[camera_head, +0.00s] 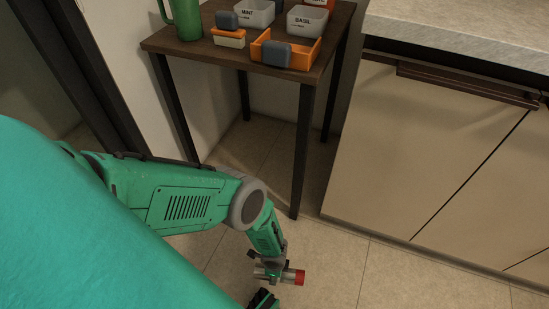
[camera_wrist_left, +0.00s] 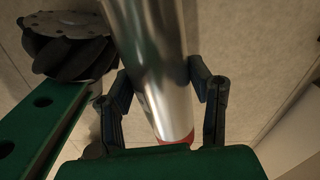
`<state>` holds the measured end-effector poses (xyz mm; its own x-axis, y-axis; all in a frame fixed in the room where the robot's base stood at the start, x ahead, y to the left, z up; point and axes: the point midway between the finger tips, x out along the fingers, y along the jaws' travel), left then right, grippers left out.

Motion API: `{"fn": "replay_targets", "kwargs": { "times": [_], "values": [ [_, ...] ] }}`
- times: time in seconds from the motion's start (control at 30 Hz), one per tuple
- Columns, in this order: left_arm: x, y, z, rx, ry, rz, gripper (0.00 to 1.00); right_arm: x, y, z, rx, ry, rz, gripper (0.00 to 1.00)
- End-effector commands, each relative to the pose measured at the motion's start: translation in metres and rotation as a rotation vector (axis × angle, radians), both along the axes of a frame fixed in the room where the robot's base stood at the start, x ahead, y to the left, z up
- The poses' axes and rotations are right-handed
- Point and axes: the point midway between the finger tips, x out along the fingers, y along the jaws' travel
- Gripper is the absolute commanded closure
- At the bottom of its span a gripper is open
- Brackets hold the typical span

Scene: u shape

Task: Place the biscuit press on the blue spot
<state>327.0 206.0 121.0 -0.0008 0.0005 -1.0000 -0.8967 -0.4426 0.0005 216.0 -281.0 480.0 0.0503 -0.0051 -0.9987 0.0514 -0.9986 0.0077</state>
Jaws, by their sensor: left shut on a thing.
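A silver cylinder with a red end, which looks like the biscuit press (camera_head: 298,277), is low over the floor at the bottom of the head view. My left gripper (camera_head: 271,271) is shut on it and holds it roughly level, red end to the right. In the left wrist view the shiny barrel of the biscuit press (camera_wrist_left: 150,60) lies between the two dark fingers of my left gripper (camera_wrist_left: 160,75). A little red shows at its lower end. No blue spot is visible in either view. My right gripper is not in view.
A dark wooden table (camera_head: 205,50) stands at the top, holding a green jug (camera_head: 184,18), grey bins labelled MINT (camera_head: 255,13) and BASIL (camera_head: 307,21), and an orange tray (camera_head: 309,55). Beige cabinets (camera_head: 415,140) with a stone counter (camera_head: 460,30) stand right. Tiled floor (camera_head: 400,275) is clear before them.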

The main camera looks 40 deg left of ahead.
Motion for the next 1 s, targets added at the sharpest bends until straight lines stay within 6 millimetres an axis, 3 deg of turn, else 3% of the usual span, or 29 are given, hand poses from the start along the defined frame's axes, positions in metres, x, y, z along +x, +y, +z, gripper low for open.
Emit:
{"fn": "replay_targets", "kwargs": {
  "times": [0.1, 0.4, 0.57, 0.67, 0.77, 1.0],
  "values": [
    [0.0, -0.001, 0.015, -0.002, -0.001, -0.003, 1.0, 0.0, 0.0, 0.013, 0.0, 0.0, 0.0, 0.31],
    [0.001, -0.001, 0.02, -0.001, 0.0, 0.001, 1.0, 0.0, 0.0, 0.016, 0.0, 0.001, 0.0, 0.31],
    [0.017, 0.0, 0.037, -0.001, -0.005, 0.031, 1.0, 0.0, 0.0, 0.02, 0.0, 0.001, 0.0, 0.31],
    [0.041, 0.0, 0.065, -0.001, -0.009, 0.084, 1.0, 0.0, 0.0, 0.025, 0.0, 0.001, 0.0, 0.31],
    [0.068, 0.0, 0.106, -0.002, -0.01, 0.159, 1.0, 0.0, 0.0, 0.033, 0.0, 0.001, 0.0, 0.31],
    [0.119, 0.003, 0.22, -0.002, -0.008, 0.359, 1.0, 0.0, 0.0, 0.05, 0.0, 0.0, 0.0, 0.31]
  ]
}}
